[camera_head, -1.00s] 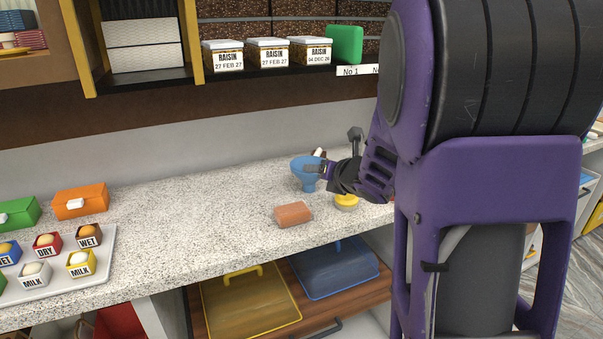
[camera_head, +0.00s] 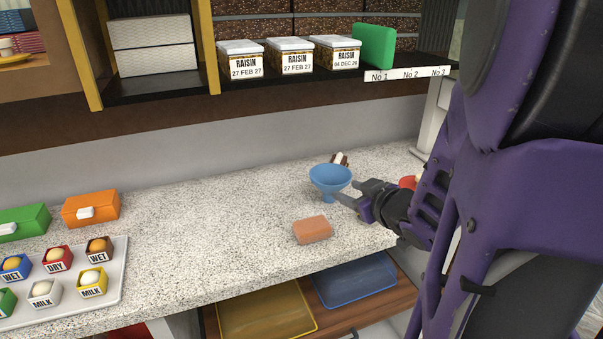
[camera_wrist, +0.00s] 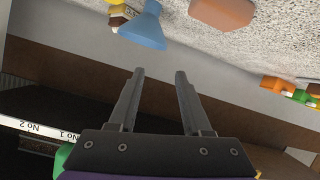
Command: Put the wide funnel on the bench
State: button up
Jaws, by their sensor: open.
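The wide funnel (camera_head: 330,179) is blue and stands upright, wide mouth up, on the speckled bench (camera_head: 220,220) in the head view. In the wrist view the funnel (camera_wrist: 143,28) shows near the top, beyond and apart from the fingertips. My gripper (camera_head: 350,200) is beside the funnel, to its right in the head view. Its two fingers (camera_wrist: 157,72) are apart with nothing between them. Whether a finger touches the funnel is hard to tell in the head view.
A terracotta block (camera_head: 312,230) lies in front of the funnel. A small brown-and-white item (camera_head: 340,159) stands behind it, and a red item (camera_head: 407,182) is partly hidden by my arm. Orange (camera_head: 91,208) and green boxes and a sweets tray (camera_head: 122,270) are left. The middle bench is clear.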

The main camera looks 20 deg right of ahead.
jog(key=m+b, duration=0.1)
jog(key=b, duration=0.1)
send_near(311, 178)
jog(key=w+d+f, duration=0.1)
jog(key=w+f, duration=0.1)
jog(key=w, duration=0.1)
jog(key=shift+a+b+x, duration=0.15)
jog(key=shift+b+x, duration=0.1)
jog(key=shift+x, duration=1.1)
jog(key=shift+a+b+x, duration=0.1)
jog(key=shift+b+x, duration=0.15)
jog(key=shift+x, duration=1.1)
jog(key=shift+w+r, duration=0.1)
jog(key=shift+r, duration=0.1)
jog(key=shift+c, duration=0.3)
grip_shut()
